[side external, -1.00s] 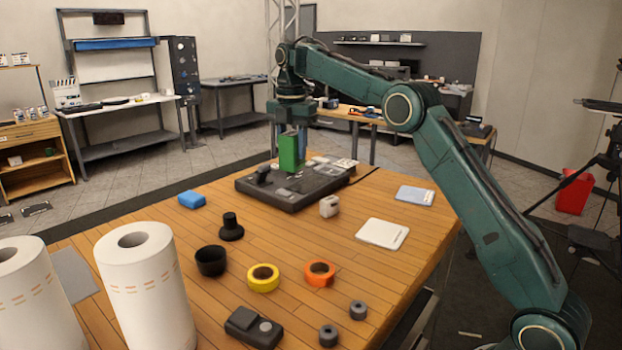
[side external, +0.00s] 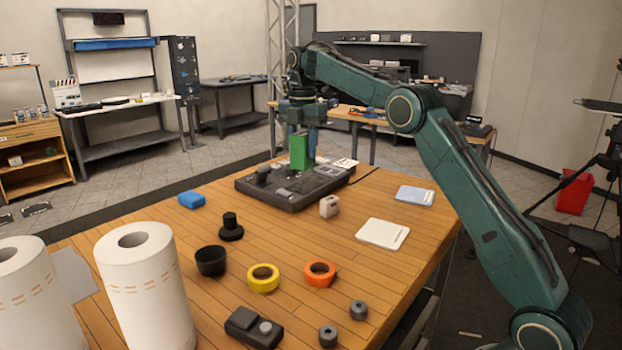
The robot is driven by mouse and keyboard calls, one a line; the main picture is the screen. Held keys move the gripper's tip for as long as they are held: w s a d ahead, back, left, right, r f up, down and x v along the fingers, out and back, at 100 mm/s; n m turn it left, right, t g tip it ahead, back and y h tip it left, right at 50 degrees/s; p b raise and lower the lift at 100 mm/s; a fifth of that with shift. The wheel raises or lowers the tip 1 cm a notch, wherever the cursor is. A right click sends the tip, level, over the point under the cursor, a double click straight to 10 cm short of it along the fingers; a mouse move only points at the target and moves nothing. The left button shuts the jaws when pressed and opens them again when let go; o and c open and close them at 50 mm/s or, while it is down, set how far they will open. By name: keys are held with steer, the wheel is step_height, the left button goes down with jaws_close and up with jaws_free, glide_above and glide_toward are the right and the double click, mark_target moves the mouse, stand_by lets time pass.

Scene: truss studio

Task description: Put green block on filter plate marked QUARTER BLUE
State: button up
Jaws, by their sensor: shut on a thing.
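My gripper (side external: 304,130) points down and is shut on the green block (side external: 299,152), which hangs upright over the dark console (side external: 290,198) at the far side of the wooden table. I cannot tell how large the gap under the block is. A pale blue plate (side external: 415,195) lies flat and empty at the table's right side, apart from my gripper. A white plate (side external: 382,233) lies nearer. Small print on both plates is too small to read.
Near the console are a white cube-like item (side external: 329,206) and a blue block (side external: 191,199). A black knobbed piece (side external: 230,228), black cup (side external: 211,261), yellow tape (side external: 263,278) and orange tape (side external: 319,273) stand mid-table. Large white rolls (side external: 145,285) stand front left.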

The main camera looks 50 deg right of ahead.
steer(key=s+d+f+m, duration=0.2)
steer(key=s+d, duration=0.1)
steer(key=d, duration=0.7)
steer(key=s+d+f+m, duration=0.1)
steer(key=s+d+f, duration=0.2)
steer(key=d, duration=0.7)
steer(key=m, duration=0.3)
glide_above(421, 200)
steer(key=shift+f, duration=6.5)
steer(key=shift+f, duration=0.15)
steer(key=o, duration=1.2)
steer(key=shift+r, duration=3.85)
